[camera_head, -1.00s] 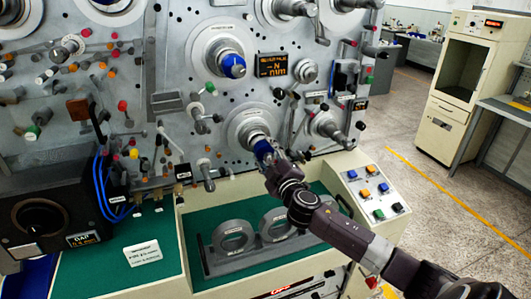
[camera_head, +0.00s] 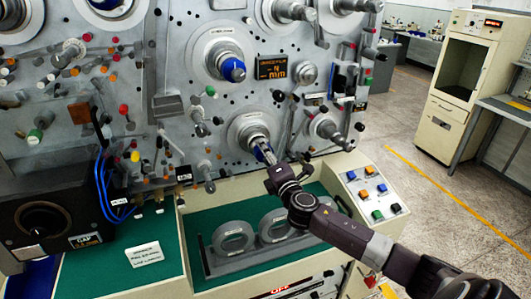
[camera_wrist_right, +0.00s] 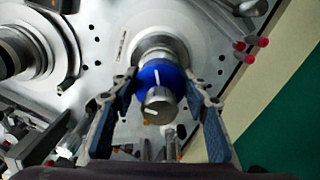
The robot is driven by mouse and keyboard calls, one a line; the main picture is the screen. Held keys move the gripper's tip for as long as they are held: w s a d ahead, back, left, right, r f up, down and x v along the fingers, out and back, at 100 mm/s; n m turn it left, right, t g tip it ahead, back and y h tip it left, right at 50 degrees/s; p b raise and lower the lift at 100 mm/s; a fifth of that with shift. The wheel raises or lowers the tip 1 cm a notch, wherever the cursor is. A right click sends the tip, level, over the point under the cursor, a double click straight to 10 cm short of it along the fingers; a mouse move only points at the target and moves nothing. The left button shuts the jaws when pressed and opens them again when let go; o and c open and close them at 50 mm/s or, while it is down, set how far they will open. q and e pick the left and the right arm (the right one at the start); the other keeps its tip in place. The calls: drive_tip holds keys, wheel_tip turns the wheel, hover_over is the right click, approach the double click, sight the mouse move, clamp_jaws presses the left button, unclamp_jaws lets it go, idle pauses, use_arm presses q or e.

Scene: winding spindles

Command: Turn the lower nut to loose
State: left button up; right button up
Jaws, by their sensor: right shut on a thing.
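The lower nut (camera_head: 261,151) is a blue ring on the lower spindle of the grey machine panel. In the right wrist view the lower nut (camera_wrist_right: 160,76) has a white line on it, and a grey knurled end with a white mark sticks out through it. My right gripper (camera_head: 266,156) comes from the lower right. In the wrist view my right gripper (camera_wrist_right: 161,88) has one finger on each side of the nut and is shut on it. In the head view the fingers partly hide the nut. My left gripper is not in view.
Another blue nut (camera_head: 233,68) sits on the spindle above, beside a small display (camera_head: 272,66). Knobs and levers crowd the panel. A rack with grey rings (camera_head: 234,237) stands below on the green shelf. A button box (camera_head: 374,190) is at right.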

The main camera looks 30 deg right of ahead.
drive_tip(key=n, duration=0.6)
drive_tip(key=shift+a+f, duration=0.1)
drive_tip(key=shift+f, duration=0.1)
drive_tip(key=n, duration=0.5)
drive_tip(key=shift+a+f, duration=0.1)
drive_tip(key=shift+n, duration=0.5)
drive_tip(key=o, duration=1)
drive_tip(key=shift+o, duration=0.8)
drive_tip(key=shift+r, duration=0.25)
drive_tip(key=shift+s, duration=0.1)
drive_tip(key=v, duration=1.2)
drive_tip(key=shift+f, duration=0.1)
